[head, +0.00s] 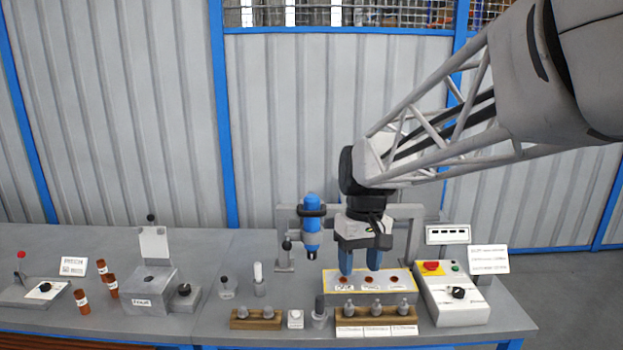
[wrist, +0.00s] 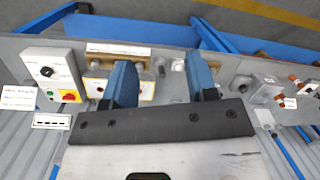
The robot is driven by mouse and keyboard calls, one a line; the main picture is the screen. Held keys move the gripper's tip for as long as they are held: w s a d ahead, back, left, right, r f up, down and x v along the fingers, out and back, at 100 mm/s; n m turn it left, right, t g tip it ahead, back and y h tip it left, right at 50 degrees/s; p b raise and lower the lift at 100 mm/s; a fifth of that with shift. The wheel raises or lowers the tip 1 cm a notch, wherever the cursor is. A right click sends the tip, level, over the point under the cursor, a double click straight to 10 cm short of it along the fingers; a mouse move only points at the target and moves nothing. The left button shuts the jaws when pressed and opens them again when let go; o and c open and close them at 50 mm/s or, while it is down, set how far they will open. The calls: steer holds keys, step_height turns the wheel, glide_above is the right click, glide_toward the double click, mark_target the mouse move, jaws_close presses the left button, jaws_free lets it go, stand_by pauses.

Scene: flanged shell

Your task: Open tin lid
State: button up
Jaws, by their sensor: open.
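No thing is clearly marked as a tin. The nearest match is a grey labelled box (head: 150,300) left of centre in the head view, with a pale plate (head: 154,243) upright at its back and a black knob on top; I cannot tell if the plate is its lid. My gripper (head: 360,266) points down, its blue fingers apart and empty. It is over the yellow-edged panel (head: 398,283), well to the right of the grey box. The wrist view also shows the open fingers (wrist: 161,76) with nothing between the tips.
A blue cylinder (head: 311,227) in a stand is close left of my gripper. A control box (head: 452,298) with a red button stands right. Wooden racks (head: 257,323) line the front. Bare table (head: 215,243) shows behind the grey box.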

steer(key=s+d+f+m+t, duration=0.1)
steer(key=s+d, duration=0.3)
steer(key=s, duration=0.6)
steer(key=s+d+f+m+t, duration=0.2)
steer(key=s+d, duration=0.3)
steer(key=s, duration=0.6)
steer(key=shift+f+m+t+h, duration=0.15)
steer(key=shift+m+t+h, duration=0.25)
steer(key=shift+m+t, duration=0.3)
steer(key=shift+d, duration=0.1)
steer(key=w+a+r+n, duration=0.1)
steer(key=w+a+r, duration=0.15)
steer(key=w, duration=0.55)
steer(key=w+a+r+n, duration=0.1)
steer(key=w+a+n, duration=0.15)
steer(key=w, duration=0.65)
steer(key=n+h, duration=0.1)
steer(key=n, duration=0.7)
glide_above(226, 279)
steer(key=a, duration=0.2)
steer(key=s+a+x, duration=0.1)
steer(key=s+x, duration=0.1)
steer(key=x, duration=1)
steer(key=s+a+f+x, duration=0.1)
steer(key=s+x, duration=0.2)
steer(key=x, duration=1)
steer(key=shift+s+a+f+g, duration=0.2)
steer(key=shift+s+f+g, duration=0.1)
steer(key=shift+s, duration=0.15)
